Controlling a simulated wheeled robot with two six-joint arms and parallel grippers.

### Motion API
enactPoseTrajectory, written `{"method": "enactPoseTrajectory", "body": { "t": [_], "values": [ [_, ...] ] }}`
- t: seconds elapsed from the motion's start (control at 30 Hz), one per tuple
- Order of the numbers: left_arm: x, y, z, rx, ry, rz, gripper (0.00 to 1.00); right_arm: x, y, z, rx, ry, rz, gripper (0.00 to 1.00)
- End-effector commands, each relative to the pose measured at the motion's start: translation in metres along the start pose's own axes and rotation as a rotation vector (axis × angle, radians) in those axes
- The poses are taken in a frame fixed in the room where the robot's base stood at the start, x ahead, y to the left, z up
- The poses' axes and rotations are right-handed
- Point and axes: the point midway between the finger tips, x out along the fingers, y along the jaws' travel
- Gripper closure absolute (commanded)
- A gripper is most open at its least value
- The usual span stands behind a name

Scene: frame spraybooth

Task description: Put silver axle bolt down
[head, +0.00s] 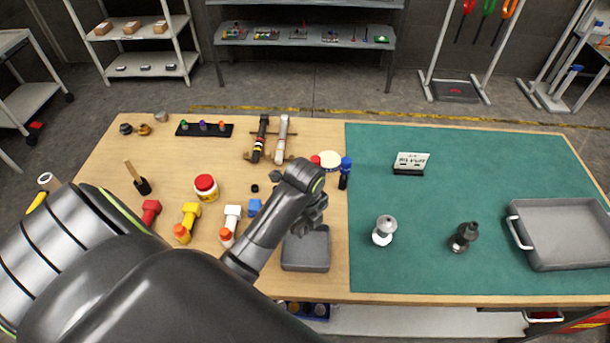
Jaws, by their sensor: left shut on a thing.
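My left gripper (314,212) is above the right rear part of a small grey tray (306,262), near the left edge of the green mat (420,280). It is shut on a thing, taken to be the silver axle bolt. The arm link and fingers hide nearly all of what is held, so its shape and tilt cannot be told. The tray stands on the wooden tabletop beside the mat, and its visible floor looks bare. My right gripper is not in view.
A silver part (384,230) and a black part (464,237) stand on the mat. A large grey pan (570,235) is at the right. A blue-capped bottle (345,172) and several coloured bottles stand near my arm. The mat's middle is mostly clear.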

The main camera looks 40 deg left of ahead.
Motion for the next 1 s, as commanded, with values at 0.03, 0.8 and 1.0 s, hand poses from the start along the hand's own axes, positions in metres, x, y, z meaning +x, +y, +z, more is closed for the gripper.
{"method": "enactPoseTrajectory", "body": {
  "t": [0.03,0.8,1.0],
  "values": [
    [0.010,0.002,-0.001,-0.001,0.003,0.007,1.00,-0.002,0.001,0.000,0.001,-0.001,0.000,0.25],
    [0.088,0.000,-0.001,0.000,0.000,0.001,1.00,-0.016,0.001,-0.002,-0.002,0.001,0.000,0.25],
    [0.088,0.000,-0.001,0.000,0.000,0.000,1.00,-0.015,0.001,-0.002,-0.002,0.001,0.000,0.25]
  ]
}}
